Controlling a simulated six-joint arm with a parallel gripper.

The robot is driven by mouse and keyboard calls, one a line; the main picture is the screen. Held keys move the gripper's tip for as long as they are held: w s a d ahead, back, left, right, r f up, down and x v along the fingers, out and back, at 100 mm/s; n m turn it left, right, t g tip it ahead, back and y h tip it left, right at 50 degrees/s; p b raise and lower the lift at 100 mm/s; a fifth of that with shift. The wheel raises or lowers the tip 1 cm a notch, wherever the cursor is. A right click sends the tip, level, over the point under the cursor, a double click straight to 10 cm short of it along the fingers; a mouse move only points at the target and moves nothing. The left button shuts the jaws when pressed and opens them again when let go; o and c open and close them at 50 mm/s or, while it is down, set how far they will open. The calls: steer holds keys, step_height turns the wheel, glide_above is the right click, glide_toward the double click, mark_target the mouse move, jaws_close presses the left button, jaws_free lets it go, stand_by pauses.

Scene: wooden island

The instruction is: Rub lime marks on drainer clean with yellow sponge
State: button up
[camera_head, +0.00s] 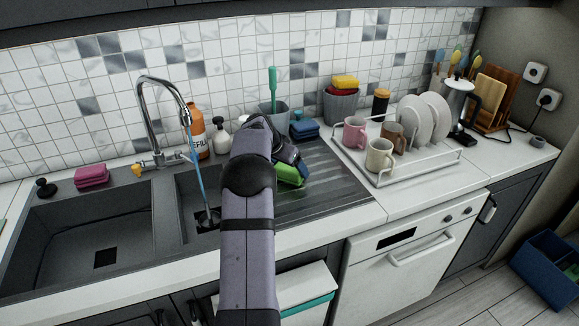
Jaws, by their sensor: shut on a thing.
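My gripper (297,164) is shut on a bright green sponge-like block (289,175), low over the dark ribbed drainer (337,187). My arm hides part of the block, and I cannot tell whether it touches the drainer. A yellow sponge (345,81) lies apart from my gripper, on top of a grey pot (341,106) by the tiled wall, with something red beneath it. Faint pale streaks show on the drainer near the green block; I cannot tell lime marks from reflections.
The tap (160,112) runs water into the small basin (207,216) left of my arm.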

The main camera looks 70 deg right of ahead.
mark_target(296, 180)
steer(key=shift+f+b, duration=0.3)
steer(key=shift+f, duration=0.15)
steer(key=shift+s+a+f+b, duration=0.1)
steer(key=shift+b, duration=0.2)
stand_by(0.3)
steer(key=shift+s+a+f+b, duration=0.15)
steer(key=shift+s+a+b, duration=0.2)
steer(key=shift+b, duration=0.3)
steer(key=s+a+b, duration=0.2)
steer(key=b, duration=0.1)
steer(key=shift+s+a+b, duration=0.3)
steer(key=shift+s+a, duration=0.05)
steer(key=shift+s+a+b, duration=0.7)
steer(key=shift+s+a, duration=0.1)
steer(key=shift+a, duration=0.05)
steer(key=shift+s+d+p, duration=0.3)
steer(key=shift+s+d, duration=0.25)
steer(key=shift+s, duration=0.05)
